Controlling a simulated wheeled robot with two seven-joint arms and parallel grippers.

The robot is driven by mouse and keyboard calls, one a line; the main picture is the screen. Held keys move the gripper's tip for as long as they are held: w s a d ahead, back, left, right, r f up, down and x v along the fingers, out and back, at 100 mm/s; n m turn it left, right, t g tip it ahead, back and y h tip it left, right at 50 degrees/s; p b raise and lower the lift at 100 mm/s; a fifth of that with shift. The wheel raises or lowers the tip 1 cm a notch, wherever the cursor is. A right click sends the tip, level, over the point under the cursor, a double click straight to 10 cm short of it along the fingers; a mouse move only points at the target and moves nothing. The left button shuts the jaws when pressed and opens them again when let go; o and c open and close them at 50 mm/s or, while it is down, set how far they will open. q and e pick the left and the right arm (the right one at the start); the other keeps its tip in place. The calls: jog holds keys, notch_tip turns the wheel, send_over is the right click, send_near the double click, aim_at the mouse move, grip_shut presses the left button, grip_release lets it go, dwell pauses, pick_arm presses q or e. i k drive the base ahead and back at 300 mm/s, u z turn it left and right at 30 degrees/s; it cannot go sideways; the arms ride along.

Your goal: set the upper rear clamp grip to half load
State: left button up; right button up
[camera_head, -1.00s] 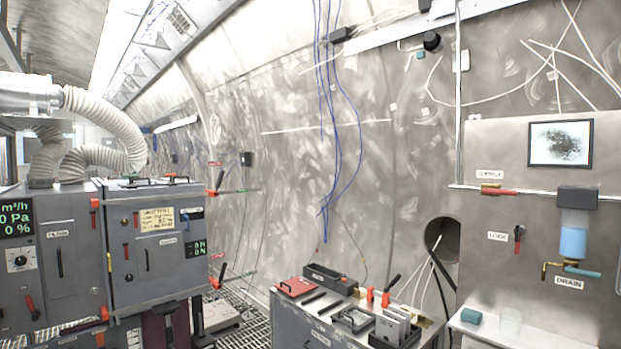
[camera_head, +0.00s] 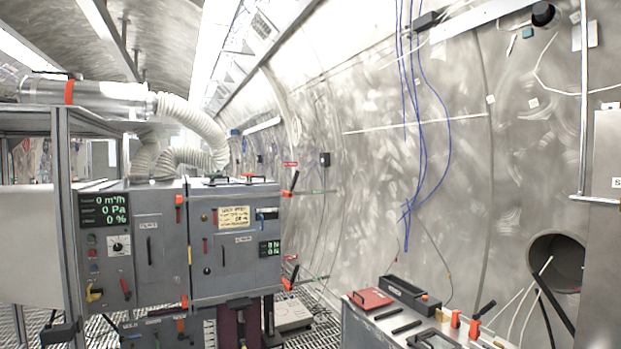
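A clamp grip with a black handle and red body (camera_head: 290,185) sits on the tunnel wall behind the cabinet's right side, below a small red label (camera_head: 291,164). A thin greenish rod runs right from it along the wall. A second similar clamp grip (camera_head: 290,277) sits lower, under another red label. The upper handle tilts up and to the right. Any load marks are too small to read. Neither of my grippers shows in this view.
A grey cabinet (camera_head: 235,262) with levers and displays stands left, with a ribbed hose (camera_head: 195,115) above it. A grey bench (camera_head: 375,338) with a red case (camera_head: 371,299) and black trays stands at lower right. Grated floor shows between them. Blue cables (camera_head: 418,150) hang on the wall.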

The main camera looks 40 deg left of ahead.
aim_at(296, 173)
jog(key=u, duration=0.1)
jog(key=i, duration=1.25)
jog(key=u, duration=1)
jog(key=i, duration=0.75)
jog(key=u, duration=0.9)
